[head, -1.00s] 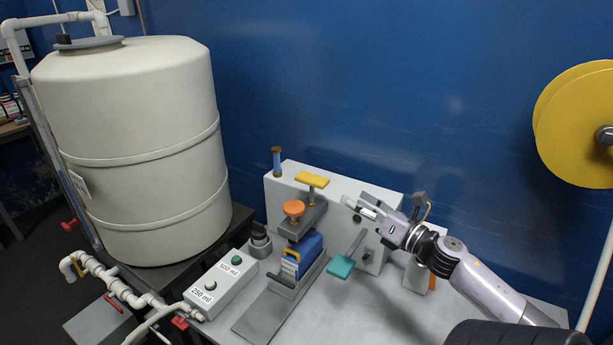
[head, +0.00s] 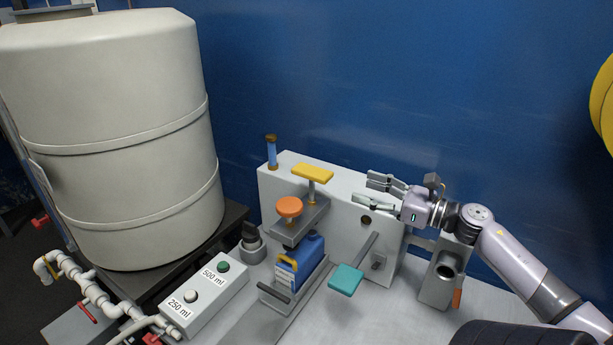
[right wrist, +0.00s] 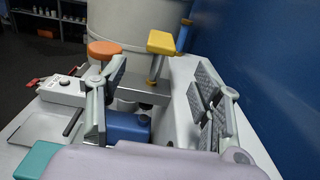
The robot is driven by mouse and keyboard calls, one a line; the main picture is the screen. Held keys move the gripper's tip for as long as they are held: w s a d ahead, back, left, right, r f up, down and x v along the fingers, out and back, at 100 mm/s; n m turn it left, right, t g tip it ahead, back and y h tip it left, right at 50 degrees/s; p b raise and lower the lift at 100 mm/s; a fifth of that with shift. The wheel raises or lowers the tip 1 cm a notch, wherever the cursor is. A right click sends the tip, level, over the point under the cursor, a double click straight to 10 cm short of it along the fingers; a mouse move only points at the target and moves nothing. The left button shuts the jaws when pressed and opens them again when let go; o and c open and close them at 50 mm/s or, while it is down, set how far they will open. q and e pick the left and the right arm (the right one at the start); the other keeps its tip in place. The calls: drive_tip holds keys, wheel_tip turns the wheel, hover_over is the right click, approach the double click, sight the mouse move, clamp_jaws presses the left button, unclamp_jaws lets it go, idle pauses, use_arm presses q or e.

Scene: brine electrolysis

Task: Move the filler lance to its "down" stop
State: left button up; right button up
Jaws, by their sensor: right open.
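A yellow T-shaped handle (head: 312,172) stands on a short rod above the grey bracket of the white filling machine (head: 342,222). I take it for the filler lance's handle, though no label shows. An orange round knob (head: 289,207) stands on the same bracket, to its left. Below the bracket is a blue canister (head: 300,262). My right gripper (head: 373,191) is open and empty, right of the yellow handle and apart from it. In the right wrist view, the yellow handle (right wrist: 162,43) shows beyond and between the open fingers (right wrist: 160,85). My left gripper is out of view.
A teal paddle lever (head: 346,280) sticks out from the machine front. A button box (head: 206,294) marked 250 ml and 500 ml stands left of the canister. A big white tank (head: 110,130) is at the left. A blue wall (head: 400,80) closes the back.

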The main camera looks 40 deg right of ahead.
drive_tip(key=p, duration=0.2)
approach(305, 167)
drive_tip(key=x, duration=0.7)
drive_tip(key=shift+w+a+f, duration=0.15)
drive_tip(key=shift+w+f, duration=0.05)
drive_tip(key=shift+w, duration=0.2)
drive_tip(key=shift+p+x, duration=0.35)
drive_tip(key=shift+x, duration=0.65)
drive_tip(key=shift+a+f, duration=0.1)
drive_tip(key=shift+f, duration=0.05)
drive_tip(key=shift+c, duration=0.2)
clamp_jaws()
